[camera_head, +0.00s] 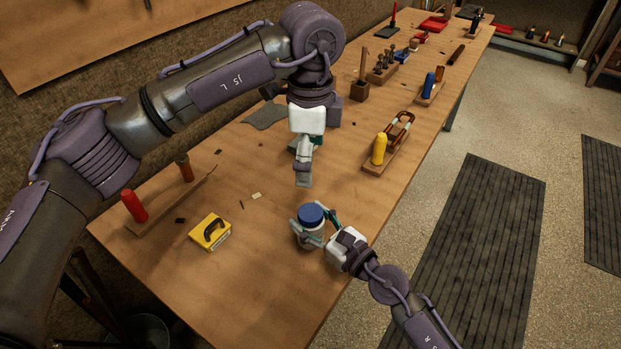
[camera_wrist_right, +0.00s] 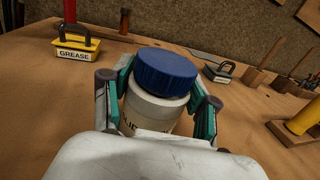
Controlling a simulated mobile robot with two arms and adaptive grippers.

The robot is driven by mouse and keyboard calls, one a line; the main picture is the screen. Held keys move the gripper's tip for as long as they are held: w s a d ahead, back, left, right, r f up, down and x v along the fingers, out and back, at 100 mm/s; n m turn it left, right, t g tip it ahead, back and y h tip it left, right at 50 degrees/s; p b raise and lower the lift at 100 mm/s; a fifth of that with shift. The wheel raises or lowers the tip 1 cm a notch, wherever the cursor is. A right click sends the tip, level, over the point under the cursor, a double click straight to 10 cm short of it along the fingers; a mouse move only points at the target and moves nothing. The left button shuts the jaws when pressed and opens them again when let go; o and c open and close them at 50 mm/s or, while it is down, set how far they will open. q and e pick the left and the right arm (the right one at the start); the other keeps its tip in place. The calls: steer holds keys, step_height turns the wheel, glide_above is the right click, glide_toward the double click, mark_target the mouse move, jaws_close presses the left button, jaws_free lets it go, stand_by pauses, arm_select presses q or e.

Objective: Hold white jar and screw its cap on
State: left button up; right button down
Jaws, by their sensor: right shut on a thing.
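The white jar (camera_head: 311,236) stands upright on the workbench, and its label shows partly in the right wrist view (camera_wrist_right: 150,111). The blue cap (camera_head: 311,215) sits on top of the jar and looks slightly tilted in the right wrist view (camera_wrist_right: 166,71); how far it is threaded cannot be told. My right gripper (camera_head: 316,222) is shut around the jar's sides, below the cap, with one finger on each side. My left gripper (camera_head: 303,178) points down above the bench, behind the jar and apart from it. Its fingers show edge-on, so their opening is unclear.
A yellow grease tin (camera_head: 210,232) stands left of the jar. A rack with a red handle (camera_head: 134,206) lies farther left. A yellow-handled tool (camera_head: 379,149) stands in a wooden holder at the right edge. Several tools line the far bench. The bench (camera_head: 270,290) in front is clear.

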arm_select(q)
steer(key=shift+r, duration=1.45)
arm_select(e)
steer(key=shift+c, duration=1.1)
jaws_free()
steer(key=shift+s, duration=0.1)
steer(key=v, duration=1.2)
